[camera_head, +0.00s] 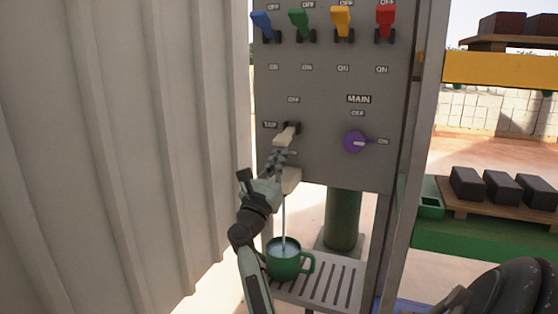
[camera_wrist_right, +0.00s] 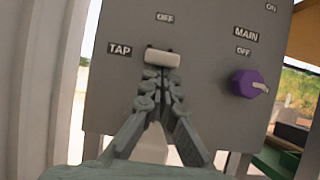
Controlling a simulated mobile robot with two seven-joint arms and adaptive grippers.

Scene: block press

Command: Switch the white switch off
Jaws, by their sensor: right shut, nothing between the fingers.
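The white switch (camera_head: 287,134) is on the grey panel beside the label TAP, with an OFF label above it. Its lever points down and out from the panel. It also shows in the right wrist view (camera_wrist_right: 163,58). My right gripper (camera_head: 279,155) is shut and empty, with its fingertips just below the lever. In the right wrist view its fingertips (camera_wrist_right: 161,75) meet right under the white lever; I cannot tell whether they touch it. A stream of water runs from the white spout (camera_head: 290,181) into a green cup (camera_head: 284,262). My left gripper is not in view.
A purple MAIN knob (camera_head: 355,142) is right of the switch. Blue (camera_head: 262,24), green (camera_head: 299,21), yellow (camera_head: 341,19) and red (camera_head: 385,21) levers line the panel top. A corrugated wall (camera_head: 130,150) stands close on the left. The cup stands on a slatted shelf (camera_head: 330,285).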

